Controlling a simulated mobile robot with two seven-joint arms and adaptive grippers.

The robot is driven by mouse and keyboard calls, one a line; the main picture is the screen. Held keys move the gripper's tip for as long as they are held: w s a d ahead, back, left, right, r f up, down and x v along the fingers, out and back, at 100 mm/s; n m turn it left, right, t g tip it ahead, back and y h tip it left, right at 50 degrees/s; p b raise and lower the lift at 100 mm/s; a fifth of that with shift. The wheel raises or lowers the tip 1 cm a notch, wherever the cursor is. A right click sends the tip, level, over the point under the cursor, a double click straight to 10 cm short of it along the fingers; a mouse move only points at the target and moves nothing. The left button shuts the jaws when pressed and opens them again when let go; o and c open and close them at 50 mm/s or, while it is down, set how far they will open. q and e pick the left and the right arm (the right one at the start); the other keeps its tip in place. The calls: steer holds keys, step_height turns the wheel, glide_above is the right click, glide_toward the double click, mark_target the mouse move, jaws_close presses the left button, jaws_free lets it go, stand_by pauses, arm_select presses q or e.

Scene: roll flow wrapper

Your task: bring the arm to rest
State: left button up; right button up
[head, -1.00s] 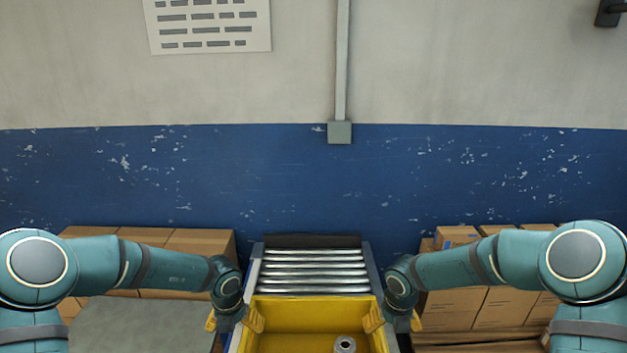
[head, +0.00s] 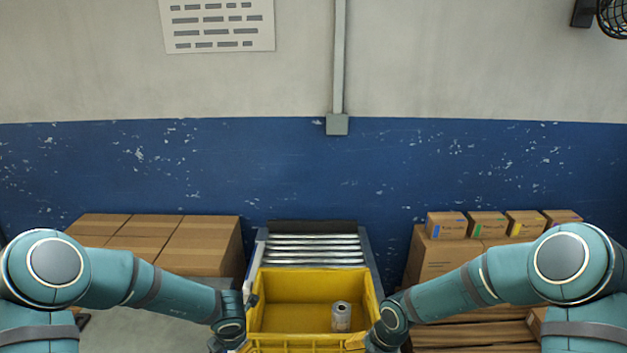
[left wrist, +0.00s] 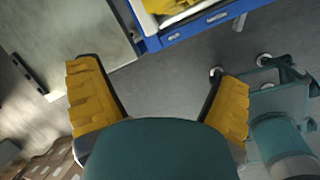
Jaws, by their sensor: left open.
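My left gripper (left wrist: 160,72) is open and empty in the left wrist view, its two yellow fingers spread wide over the grey floor. In the head view my left arm ends beside the left wall of a yellow crate (head: 315,282), and its fingers are hidden. My right gripper (head: 362,342) is at the crate's near right corner. Only a little yellow of it shows, so its opening is unclear. A grey can (head: 341,316) stands upright inside the crate, near its right side.
The crate sits at the near end of a roller conveyor (head: 314,249) with a blue frame (left wrist: 212,18). Cardboard boxes are stacked on the left (head: 203,246) and right (head: 440,258). A grey table (left wrist: 80,35) is beside the conveyor. Open floor (left wrist: 180,85) lies under my left gripper.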

arm_select(q)
steer(key=s+d+f+m+h, duration=0.1)
steer(key=s+d+f+m, duration=0.1)
steer(key=s+m, duration=0.5)
steer(key=s+d+f+m+h, duration=0.2)
steer(key=s+d+m, duration=0.2)
steer(key=m, duration=0.7)
steer(key=s+d+f+m+g+h, duration=0.1)
steer(key=s+d+f+m+h, duration=0.1)
steer(key=s+m, duration=0.6)
steer(key=shift+s+d+f+m+b, duration=0.4)
steer(key=shift+s+d+f, duration=0.15)
steer(key=shift+s+d, duration=0.25)
arm_select(e)
steer(key=s+a+f+m, duration=0.1)
steer(key=s+f+m, duration=0.2)
steer(key=s+m, duration=0.5)
steer(key=s+a+f+m+t+y, duration=0.1)
steer(key=s+m, duration=0.7)
steer(key=m, duration=1.4)
step_height(320, 180, down, 3)
steer(key=shift+s+a+r, duration=0.1)
steer(key=shift+s+a, duration=0.25)
steer(key=shift+a, duration=0.2)
